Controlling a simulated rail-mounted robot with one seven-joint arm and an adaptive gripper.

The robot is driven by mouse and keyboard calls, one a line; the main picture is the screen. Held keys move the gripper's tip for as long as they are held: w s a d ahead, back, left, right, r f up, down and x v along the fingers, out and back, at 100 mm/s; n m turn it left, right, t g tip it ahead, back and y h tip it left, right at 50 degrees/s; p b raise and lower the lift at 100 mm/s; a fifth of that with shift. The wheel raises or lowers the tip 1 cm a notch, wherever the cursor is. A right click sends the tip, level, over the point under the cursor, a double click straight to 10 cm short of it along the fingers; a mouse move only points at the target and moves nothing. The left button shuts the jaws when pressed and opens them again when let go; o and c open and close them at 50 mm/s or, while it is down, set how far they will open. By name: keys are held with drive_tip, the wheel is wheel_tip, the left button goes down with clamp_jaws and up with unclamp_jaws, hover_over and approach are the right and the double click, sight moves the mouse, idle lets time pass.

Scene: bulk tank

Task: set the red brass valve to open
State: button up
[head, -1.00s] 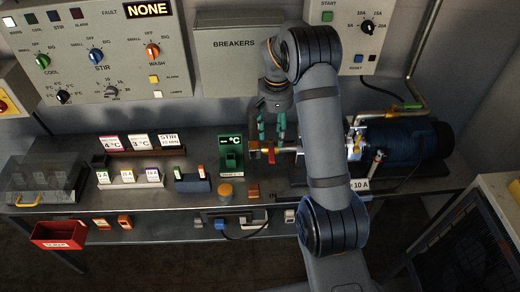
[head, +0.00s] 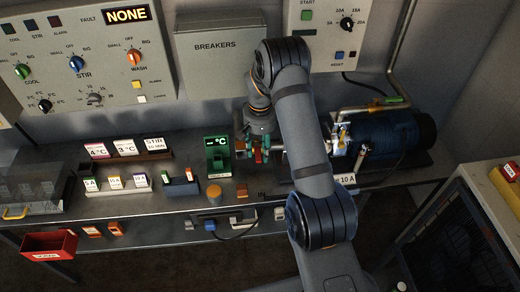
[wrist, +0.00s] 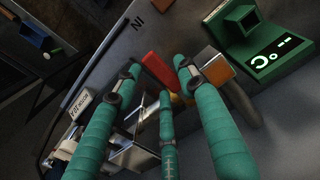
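The red brass valve shows its red lever (wrist: 158,69) in the wrist view, lying slantwise beside the brass body. In the head view the red lever (head: 257,157) is small and partly covered by my gripper (head: 256,143), which is directly above the valve on the bench. In the wrist view my gripper (wrist: 157,72) has its teal fingers spread, with the lever showing between the two outer fingertips. The third finger is below the lever and hides part of the valve body. I cannot tell whether any finger touches the lever.
A green temperature display (head: 217,155) stands close left of the valve. A blue motor (head: 390,137) and pipework are to the right. An orange-topped round item (head: 214,192) sits in front on the bench (head: 150,210). The breaker box (head: 222,70) is on the wall behind.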

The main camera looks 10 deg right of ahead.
clamp_jaws()
idle(0.7)
